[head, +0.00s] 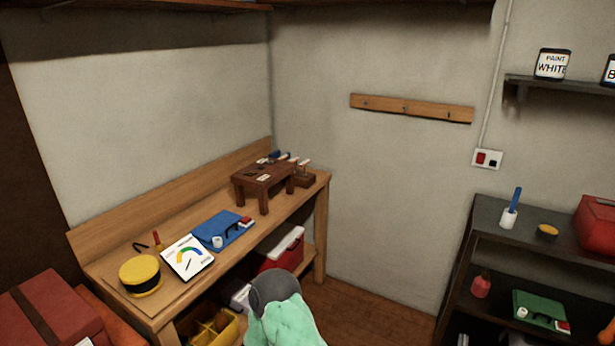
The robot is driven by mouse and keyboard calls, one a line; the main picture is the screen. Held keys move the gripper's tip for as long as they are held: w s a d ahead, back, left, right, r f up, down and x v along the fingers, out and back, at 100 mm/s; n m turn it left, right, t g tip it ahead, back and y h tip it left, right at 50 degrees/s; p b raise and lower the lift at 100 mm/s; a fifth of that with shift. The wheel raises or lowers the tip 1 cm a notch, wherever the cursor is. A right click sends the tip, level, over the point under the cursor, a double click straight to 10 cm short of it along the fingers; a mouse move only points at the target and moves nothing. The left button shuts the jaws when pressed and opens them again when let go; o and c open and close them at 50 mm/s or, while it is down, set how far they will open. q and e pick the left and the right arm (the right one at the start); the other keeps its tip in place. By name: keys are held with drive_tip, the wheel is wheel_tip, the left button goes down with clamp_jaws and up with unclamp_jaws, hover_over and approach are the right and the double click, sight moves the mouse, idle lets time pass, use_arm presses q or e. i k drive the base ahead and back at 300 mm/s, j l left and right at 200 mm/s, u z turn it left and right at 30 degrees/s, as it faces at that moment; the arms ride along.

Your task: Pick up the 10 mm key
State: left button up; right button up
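I cannot make out the 10 mm key for certain in the head view. Several small tools and white labels lie on a small brown wooden stand (264,181) at the far end of the workbench (205,205), too small to read or tell apart. A small dark bent tool (140,247) and an upright orange-handled tool (157,241) are at the near left of the bench. Neither my left nor my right gripper is in view.
A yellow cap-like thing (140,275), a white gauge card (187,257) and a blue folder (222,230) occupy the bench. A grey-topped, teal-draped thing (284,312) stands before it. Red boxes (52,312) are at left, a dark shelf (535,243) at right.

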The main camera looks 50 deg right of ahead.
sight(305, 163)
drive_tip(key=i+l+z, duration=0.3)
drive_tip(key=l+z, duration=0.2)
drive_tip(key=i+l+z, duration=0.3)
drive_tip(key=z, duration=0.15)
drive_tip(key=i+l, duration=0.15)
drive_tip(key=i, duration=0.2)
drive_tip(key=i+l+z, duration=0.1)
drive_tip(key=i, duration=0.3)
drive_tip(key=i+l, duration=0.85)
drive_tip(key=l, duration=0.15)
